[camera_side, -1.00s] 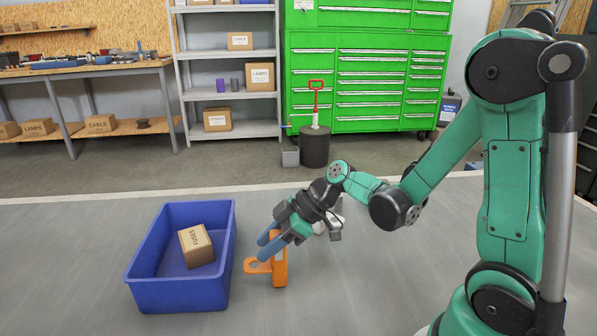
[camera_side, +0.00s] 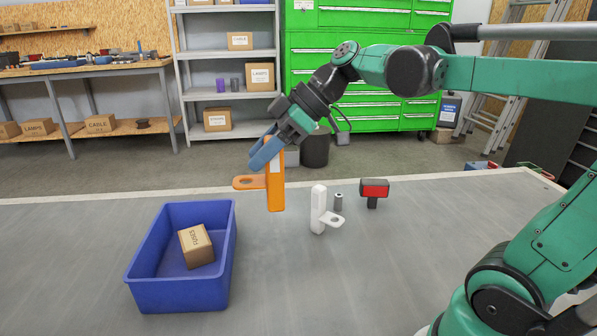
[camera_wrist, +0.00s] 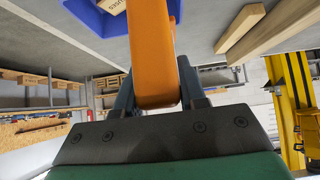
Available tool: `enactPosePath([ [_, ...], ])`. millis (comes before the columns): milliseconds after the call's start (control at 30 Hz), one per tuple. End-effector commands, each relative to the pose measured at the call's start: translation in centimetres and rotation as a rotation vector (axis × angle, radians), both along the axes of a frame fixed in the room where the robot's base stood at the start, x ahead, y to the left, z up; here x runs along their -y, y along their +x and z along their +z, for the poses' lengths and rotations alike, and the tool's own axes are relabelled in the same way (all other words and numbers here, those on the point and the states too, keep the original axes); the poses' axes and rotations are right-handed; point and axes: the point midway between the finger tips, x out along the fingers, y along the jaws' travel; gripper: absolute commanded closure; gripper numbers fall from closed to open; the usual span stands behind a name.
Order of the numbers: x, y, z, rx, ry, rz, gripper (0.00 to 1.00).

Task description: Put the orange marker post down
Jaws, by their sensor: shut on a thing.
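The orange marker post (camera_side: 276,190) hangs below my gripper (camera_side: 266,154), upright, with its ring tab pointing left. My gripper's blue fingers are shut on its upper part. The post is right of and behind the blue bin; whether its foot touches the grey surface I cannot tell for sure, but no contact shadow shows. In the wrist view the post (camera_wrist: 153,45) runs between the two fingers of my gripper (camera_wrist: 158,88), and its far end is out of frame.
The blue bin (camera_side: 224,272) holds a cardboard box (camera_side: 196,246).

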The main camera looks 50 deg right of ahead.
Motion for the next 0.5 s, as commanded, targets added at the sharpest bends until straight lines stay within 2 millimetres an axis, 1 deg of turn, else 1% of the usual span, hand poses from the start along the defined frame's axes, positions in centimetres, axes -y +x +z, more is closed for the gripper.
enactPosePath([
  [33,0.0,-0.1,0.8,0.001,0.001,0.0,1.0],
  [100,0.0,0.0,1.7,0.001,0.001,0.0,1.0],
  [300,0.2,0.4,3.2,0.001,0.001,0.0,1.0],
  [367,0.5,1.0,3.4,0.001,0.001,-0.001,1.0],
  [467,1.3,2.7,3.6,0.001,0.0,-0.002,1.0],
  [500,1.8,3.6,3.5,0.001,0.0,-0.002,1.0],
])
